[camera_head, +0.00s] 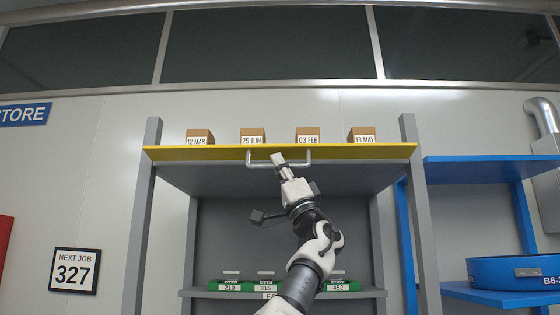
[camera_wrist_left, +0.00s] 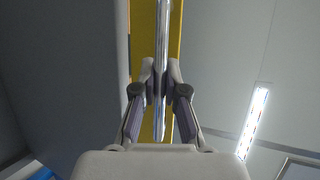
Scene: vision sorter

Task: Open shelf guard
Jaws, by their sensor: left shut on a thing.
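The shelf guard is a yellow strip (camera_head: 370,152) along the front of the upper shelf in the head view. A pale bar handle (camera_head: 300,163) is fixed to its front. My left gripper (camera_head: 278,158) is at this handle. In the left wrist view, my left gripper's fingers (camera_wrist_left: 162,85) are shut on the metal handle bar (camera_wrist_left: 162,35), one on each side. The yellow guard (camera_wrist_left: 175,35) runs behind the bar there. The fingertips are small in the head view. My right gripper is not in view.
Several labelled boxes (camera_head: 308,136) stand on the upper shelf behind the guard. Grey posts (camera_head: 146,200) flank the bay. Several green bins (camera_head: 340,286) sit on the lower shelf (camera_head: 365,293). A blue rack (camera_head: 480,170) with a blue round container (camera_head: 500,271) stands at the right.

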